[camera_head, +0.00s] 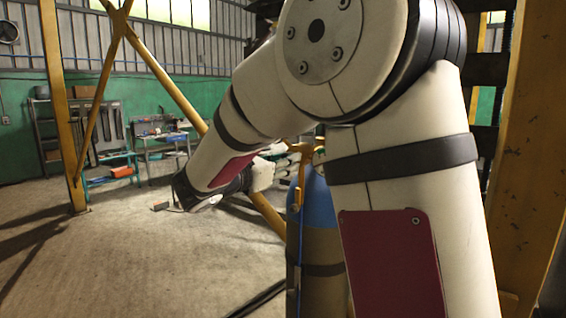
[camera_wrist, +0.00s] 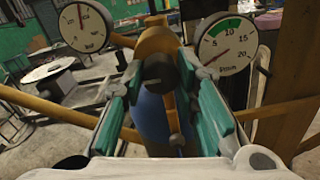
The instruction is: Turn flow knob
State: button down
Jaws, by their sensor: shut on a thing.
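The black flow knob (camera_wrist: 158,72) sits on the front of a brass regulator (camera_wrist: 158,42) in the wrist view. My gripper (camera_wrist: 160,80) has its teal-padded fingers on either side of the knob and is shut on it. The finger contact itself is hard to make out. The flow gauge (camera_wrist: 227,42), marked l/min, stands to the right, with its needle near the low end. A second gauge (camera_wrist: 86,27) stands to the left.
A gas cylinder (camera_head: 318,210) with a blue top and tan body stands below the regulator, partly behind my arm. A yellow post (camera_head: 533,150) rises at the right, and a slanting yellow brace (camera_head: 165,80) crosses behind. Workbenches (camera_head: 160,140) stand far back.

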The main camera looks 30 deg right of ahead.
jog(key=m+b, duration=0.8)
jog(key=b, duration=0.1)
jog(key=m+b, duration=0.7)
jog(key=b, duration=0.3)
jog(key=shift+d+f+m, duration=0.1)
jog(key=shift+f+m, duration=0.1)
jog(key=shift+m, duration=0.2)
jog(key=shift+s+r+m+b, duration=0.1)
jog(key=shift+m+b, duration=0.2)
jog(key=shift+b, duration=0.2)
jog(key=c, duration=1.2)
grip_release()
jog(key=shift+c, duration=0.2)
jog(key=shift+r, duration=0.1)
jog(key=v, duration=1.2)
